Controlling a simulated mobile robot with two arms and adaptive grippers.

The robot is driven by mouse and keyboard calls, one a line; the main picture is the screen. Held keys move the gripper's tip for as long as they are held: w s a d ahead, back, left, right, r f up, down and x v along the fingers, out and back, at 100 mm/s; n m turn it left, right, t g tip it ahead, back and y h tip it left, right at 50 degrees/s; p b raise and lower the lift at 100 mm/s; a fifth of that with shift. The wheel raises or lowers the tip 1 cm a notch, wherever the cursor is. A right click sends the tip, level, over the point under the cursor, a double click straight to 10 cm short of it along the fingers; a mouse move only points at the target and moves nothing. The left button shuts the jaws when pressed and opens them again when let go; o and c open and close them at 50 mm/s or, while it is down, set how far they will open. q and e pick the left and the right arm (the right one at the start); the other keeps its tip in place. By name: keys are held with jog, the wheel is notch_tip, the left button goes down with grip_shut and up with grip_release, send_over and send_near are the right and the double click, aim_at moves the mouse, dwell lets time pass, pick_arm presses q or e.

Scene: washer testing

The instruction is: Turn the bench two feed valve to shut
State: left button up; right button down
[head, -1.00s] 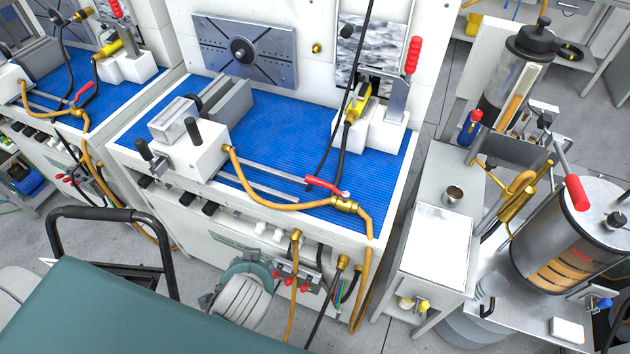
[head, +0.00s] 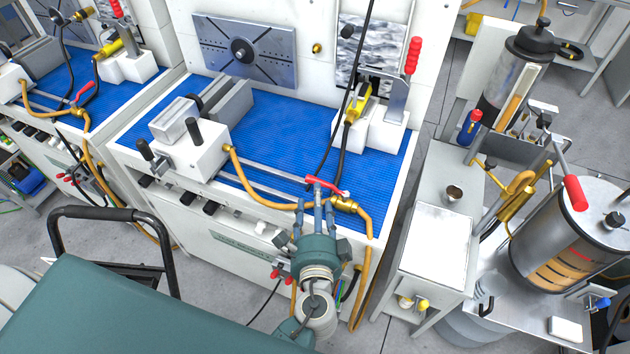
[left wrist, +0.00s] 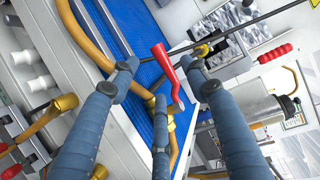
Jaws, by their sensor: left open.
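The feed valve on the nearer bench has a red lever handle (head: 325,186) and a brass body (head: 346,204) on an orange hose at the bench's front right edge. The lever lies roughly along the front edge, pointing left from the body. My left gripper (head: 317,192) is open at the lever, its blue-grey fingers reaching up from the front. In the left wrist view the red lever (left wrist: 164,66) shows between the spread fingers (left wrist: 161,78). One finger partly covers the brass parts there. I cannot tell whether any finger touches the lever. My right gripper is not in view.
A vise (head: 190,150) and a white clamp block (head: 385,130) stand on the blue mat (head: 275,120). A black cable hangs down near the lever. A similar bench with its own red-levered valve (head: 82,92) stands left. A steel cart (head: 437,235) stands right.

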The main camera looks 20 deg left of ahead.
aim_at(326, 186)
pick_arm(q)
jog(key=x, duration=0.7)
jog(key=shift+w+f, duration=0.1)
jog(key=shift+w, duration=0.15)
grip_shut()
